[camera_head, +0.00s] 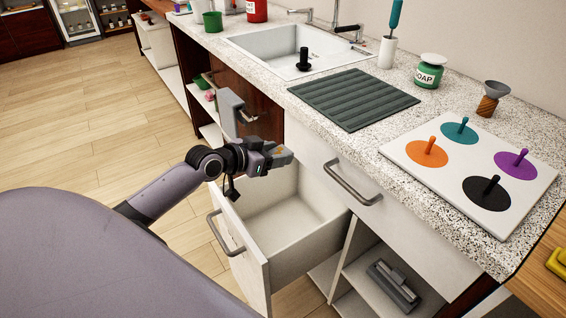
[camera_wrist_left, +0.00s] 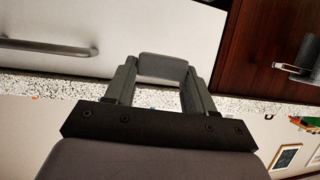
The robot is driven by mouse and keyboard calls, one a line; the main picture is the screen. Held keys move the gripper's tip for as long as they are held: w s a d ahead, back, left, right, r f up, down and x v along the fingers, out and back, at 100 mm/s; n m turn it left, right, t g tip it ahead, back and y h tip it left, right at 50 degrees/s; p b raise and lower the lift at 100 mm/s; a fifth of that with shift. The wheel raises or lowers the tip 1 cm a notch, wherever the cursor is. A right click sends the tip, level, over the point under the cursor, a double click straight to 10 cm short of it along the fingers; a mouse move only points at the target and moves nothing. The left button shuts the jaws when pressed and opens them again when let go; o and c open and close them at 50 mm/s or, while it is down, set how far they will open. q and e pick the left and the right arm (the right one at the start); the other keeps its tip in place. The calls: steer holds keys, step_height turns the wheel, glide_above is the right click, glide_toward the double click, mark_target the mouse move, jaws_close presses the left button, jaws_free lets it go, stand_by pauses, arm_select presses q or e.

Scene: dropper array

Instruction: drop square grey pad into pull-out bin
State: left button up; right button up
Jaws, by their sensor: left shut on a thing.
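The square grey pad (camera_wrist_left: 163,67) shows in the left wrist view, held between the two fingers of my left gripper (camera_wrist_left: 160,82). In the head view my left gripper (camera_head: 281,156) is shut, above the far end of the open pull-out bin; the pad is hard to make out there. The pull-out bin (camera_head: 243,251) is a white drawer with a grey bar handle, pulled out from under the counter. Its visible inside looks empty; part of it is hidden by my arm. My right gripper is not in view.
The speckled counter (camera_head: 375,140) edge and a closed white drawer with a bar handle (camera_head: 352,183) are just right of the gripper. A ribbed dark mat (camera_head: 352,98), sink (camera_head: 290,45) and white board with coloured discs (camera_head: 405,150) are on top. A lower shelf holds a grey object (camera_head: 393,287).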

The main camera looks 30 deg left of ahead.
arm_select(q)
steer(key=shift+f+b, duration=0.65)
steer(key=shift+f, duration=0.1)
step_height(320, 180, down, 4)
steer(key=b, duration=0.4)
steer(key=shift+f, duration=0.15)
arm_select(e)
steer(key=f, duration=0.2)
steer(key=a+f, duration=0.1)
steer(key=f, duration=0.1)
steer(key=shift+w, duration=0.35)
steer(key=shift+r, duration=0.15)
arm_select(q)
steer(key=o, duration=1.1)
steer(key=shift+s, duration=0.1)
steer(key=v, duration=0.7)
steer(key=shift+p, duration=0.35)
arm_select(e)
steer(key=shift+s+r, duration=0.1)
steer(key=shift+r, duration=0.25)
